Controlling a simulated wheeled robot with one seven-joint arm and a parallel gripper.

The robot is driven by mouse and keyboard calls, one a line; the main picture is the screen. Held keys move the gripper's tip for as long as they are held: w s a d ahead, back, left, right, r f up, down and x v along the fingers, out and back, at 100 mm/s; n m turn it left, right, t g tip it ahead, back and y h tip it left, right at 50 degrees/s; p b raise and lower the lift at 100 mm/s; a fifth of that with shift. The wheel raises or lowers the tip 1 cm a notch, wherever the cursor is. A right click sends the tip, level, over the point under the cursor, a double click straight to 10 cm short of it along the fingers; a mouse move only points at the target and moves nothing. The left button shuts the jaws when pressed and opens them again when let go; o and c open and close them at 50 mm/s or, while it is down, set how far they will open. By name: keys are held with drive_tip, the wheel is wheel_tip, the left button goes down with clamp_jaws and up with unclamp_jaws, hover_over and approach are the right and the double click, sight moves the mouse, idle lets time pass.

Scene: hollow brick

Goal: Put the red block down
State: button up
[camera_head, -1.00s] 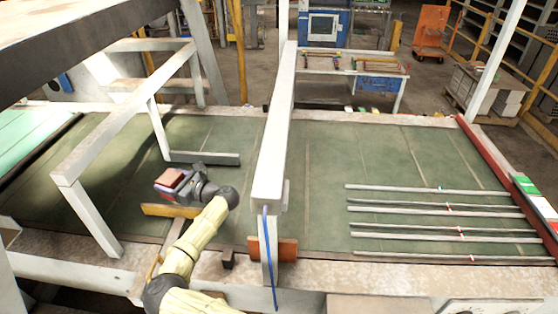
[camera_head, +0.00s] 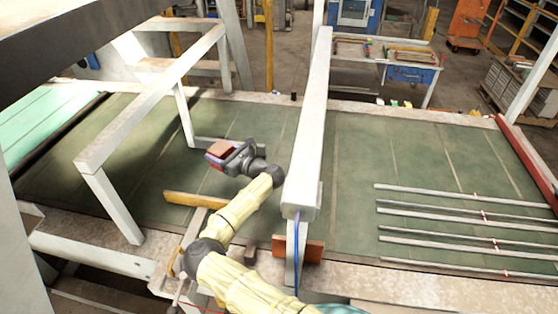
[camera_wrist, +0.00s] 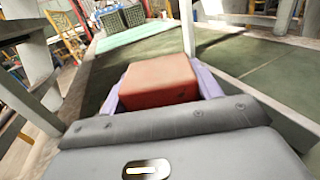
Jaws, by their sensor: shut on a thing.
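The red block (camera_wrist: 158,80) is held between the two pale purple fingers of my gripper (camera_wrist: 160,88) in the wrist view. In the head view the red block (camera_head: 222,150) shows at the end of my arm, and my gripper (camera_head: 217,157) is shut on it. The block is over the green surface (camera_head: 370,150), between the white frame on the left and the long white beam. I cannot tell exactly how high it is above the surface.
A long white beam (camera_head: 311,120) stands just right of my gripper. A white frame (camera_head: 140,105) stands to the left. Several metal rods (camera_head: 450,215) lie at the right. A yellowish bar (camera_head: 195,200) lies near the front edge.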

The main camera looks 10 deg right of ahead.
wheel_tip(320, 180, down, 6)
drive_tip(key=shift+r+p, duration=0.1)
drive_tip(key=shift+p, duration=0.5)
drive_tip(key=shift+s, duration=0.1)
drive_tip(key=shift+f, duration=0.2)
drive_tip(key=shift+f+p, duration=0.4)
drive_tip(key=shift+f, duration=1.4)
drive_tip(key=shift+f, duration=0.1)
drive_tip(key=o, duration=0.8)
